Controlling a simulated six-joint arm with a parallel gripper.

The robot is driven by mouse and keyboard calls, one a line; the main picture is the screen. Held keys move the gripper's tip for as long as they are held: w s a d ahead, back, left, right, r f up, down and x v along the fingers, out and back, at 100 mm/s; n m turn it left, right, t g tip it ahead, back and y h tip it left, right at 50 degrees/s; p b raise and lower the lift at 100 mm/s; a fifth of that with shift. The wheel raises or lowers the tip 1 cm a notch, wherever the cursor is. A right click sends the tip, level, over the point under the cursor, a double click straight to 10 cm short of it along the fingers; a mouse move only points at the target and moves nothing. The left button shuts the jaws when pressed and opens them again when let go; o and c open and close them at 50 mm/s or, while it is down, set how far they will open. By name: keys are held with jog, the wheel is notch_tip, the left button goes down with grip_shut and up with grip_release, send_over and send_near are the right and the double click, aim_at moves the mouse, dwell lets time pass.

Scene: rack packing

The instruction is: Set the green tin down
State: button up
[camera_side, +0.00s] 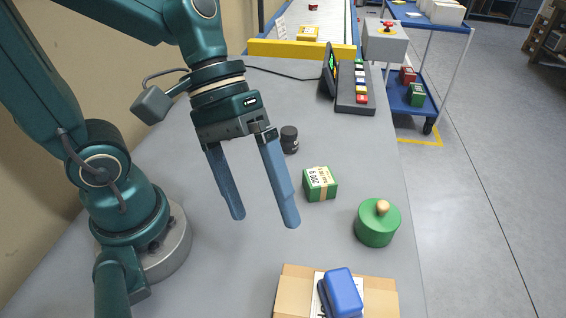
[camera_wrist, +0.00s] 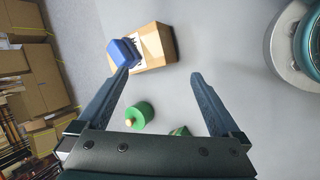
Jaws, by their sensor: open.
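The green tin (camera_side: 372,232) is round with a light wooden knob on its lid. It stands upright on the grey table, right of the middle in the side view. In the wrist view the green tin (camera_wrist: 143,113) shows between the fingers, close to the left one. My gripper (camera_side: 265,220) is open, with its two blue fingers pointing down and nothing between the tips. It is left of the tin in the side view and apart from it. In the wrist view my gripper (camera_wrist: 158,75) also has its fingers wide apart.
A green labelled box (camera_side: 322,188) stands between my gripper and the tin, farther back. A cardboard box (camera_side: 290,292) with a blue object (camera_side: 343,292) on it is at the front. A dark jar (camera_side: 289,139) and a button panel (camera_side: 357,90) stand behind.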

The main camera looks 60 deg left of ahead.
jog(key=w+a+r+m+t+y, duration=0.1)
jog(key=a+m+t+y, duration=0.3)
jog(key=a, duration=0.6)
jog(key=shift+w+r+t+y, duration=0.25)
jog(key=shift+r+t+y, duration=0.4)
jog(key=shift+t+y, duration=0.35)
